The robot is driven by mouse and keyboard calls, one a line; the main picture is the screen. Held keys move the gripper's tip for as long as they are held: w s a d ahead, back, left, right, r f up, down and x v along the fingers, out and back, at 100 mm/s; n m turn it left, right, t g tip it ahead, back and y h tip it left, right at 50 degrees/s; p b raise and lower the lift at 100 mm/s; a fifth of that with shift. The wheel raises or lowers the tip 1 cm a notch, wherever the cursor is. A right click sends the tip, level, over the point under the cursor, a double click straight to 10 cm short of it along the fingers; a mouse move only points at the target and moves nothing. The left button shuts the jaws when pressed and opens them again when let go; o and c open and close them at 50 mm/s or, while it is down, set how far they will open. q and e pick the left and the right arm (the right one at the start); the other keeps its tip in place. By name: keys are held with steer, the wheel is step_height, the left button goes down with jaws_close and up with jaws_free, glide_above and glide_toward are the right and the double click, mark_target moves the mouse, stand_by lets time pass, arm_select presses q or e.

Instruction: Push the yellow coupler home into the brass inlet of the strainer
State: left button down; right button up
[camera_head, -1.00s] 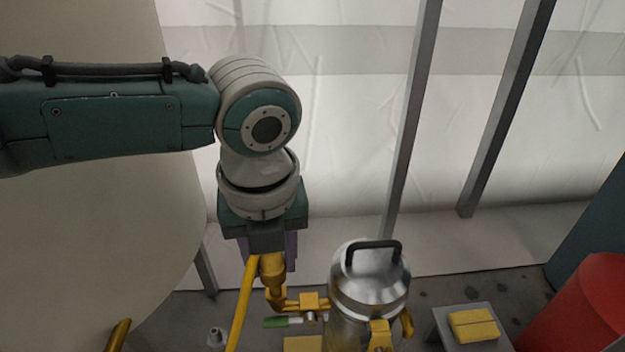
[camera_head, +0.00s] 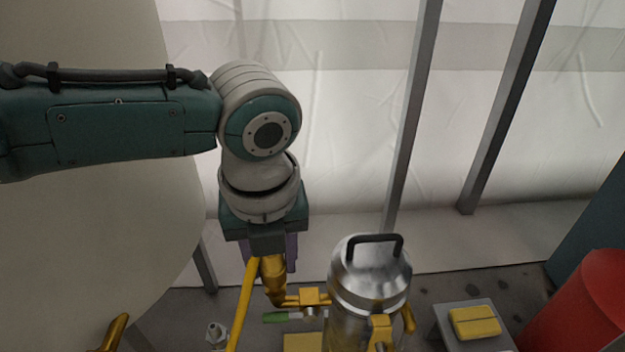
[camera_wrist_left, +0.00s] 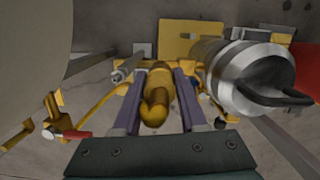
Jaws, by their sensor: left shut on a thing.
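The steel strainer (camera_head: 368,280) with a dark top handle stands upright at lower centre; it also shows at right in the left wrist view (camera_wrist_left: 250,72). Its brass inlet (camera_head: 309,297) reaches out on its left side, by a green-handled valve (camera_head: 276,318). My left gripper (camera_head: 274,262) points down, shut on the yellow coupler (camera_head: 273,284). In the left wrist view the coupler (camera_wrist_left: 156,102) lies between the two purple fingers. The coupler's lower end is beside the inlet's left end; I cannot tell how far it is seated. My right gripper is not in view.
A yellow hose (camera_head: 242,308) runs down beside the coupler. A yellow block (camera_head: 474,322) lies on a grey stand right of the strainer, with a red drum (camera_head: 592,305) beyond. A large pale curved surface (camera_head: 100,235) fills the left. Grey poles (camera_head: 410,120) stand before the white tent wall.

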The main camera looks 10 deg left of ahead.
mark_target(271, 258)
arm_select(q)
steer(key=shift+f+b, duration=0.75)
steer(key=shift+f, duration=0.35)
steer(key=shift+c, duration=1.9)
jaws_free()
steer(key=shift+r, duration=0.1)
steer(key=r+p, duration=0.2)
steer(key=r, duration=0.1)
steer(key=s+r+p, duration=0.1)
steer(key=r+p, duration=0.1)
steer(key=r, duration=0.1)
steer(key=r+p, duration=0.3)
steer(key=shift+s+d+r, duration=0.15)
steer(key=shift+d+r, duration=0.15)
steer(key=shift+r, duration=0.1)
